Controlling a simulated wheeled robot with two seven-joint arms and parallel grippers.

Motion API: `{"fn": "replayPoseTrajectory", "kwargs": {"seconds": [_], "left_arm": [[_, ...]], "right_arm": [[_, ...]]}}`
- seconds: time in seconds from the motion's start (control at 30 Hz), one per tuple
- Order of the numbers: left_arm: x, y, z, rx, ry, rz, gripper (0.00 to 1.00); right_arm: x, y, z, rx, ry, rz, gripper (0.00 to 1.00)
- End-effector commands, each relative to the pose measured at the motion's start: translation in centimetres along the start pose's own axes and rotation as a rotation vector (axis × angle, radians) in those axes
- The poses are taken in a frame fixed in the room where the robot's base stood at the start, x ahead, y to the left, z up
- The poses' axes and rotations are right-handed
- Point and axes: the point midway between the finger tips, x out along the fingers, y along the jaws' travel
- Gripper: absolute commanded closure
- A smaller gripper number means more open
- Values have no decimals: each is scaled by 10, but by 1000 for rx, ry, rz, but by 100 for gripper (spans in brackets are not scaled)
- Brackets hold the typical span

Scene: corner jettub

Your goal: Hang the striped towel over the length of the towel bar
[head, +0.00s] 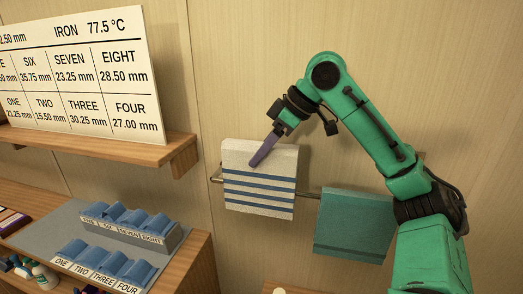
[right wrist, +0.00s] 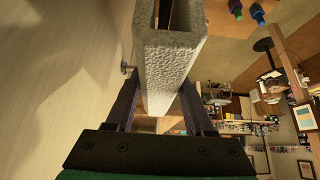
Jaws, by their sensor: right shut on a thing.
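The striped towel (head: 259,183) is off-white with blue stripes across its lower part. It is held upright at the left part of the towel bar (head: 308,194), with its top edge above the bar's level. It hides the bar behind or inside it; I cannot tell whether it straddles the bar. My right gripper (head: 257,159) is shut on the towel near its top, one finger showing on the front face. In the right wrist view the towel (right wrist: 172,75) is a thick folded piece between both fingers, with a gap between its layers. My left gripper is not in view.
A teal towel (head: 352,224) hangs on the bar to the right. A wooden shelf (head: 110,150) with a number board (head: 85,75) is on the wall at left. Below it, a grey stand (head: 120,238) holds blue labelled pieces on a counter. Bare wall lies above the bar.

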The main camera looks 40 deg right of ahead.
Motion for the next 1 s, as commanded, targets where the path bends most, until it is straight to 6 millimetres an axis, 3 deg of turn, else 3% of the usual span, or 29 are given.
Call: {"fn": "replayPoseTrajectory", "kwargs": {"seconds": [1.0], "left_arm": [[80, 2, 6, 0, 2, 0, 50]], "right_arm": [[74, 0, 50, -1, 0, 0, 78]]}}
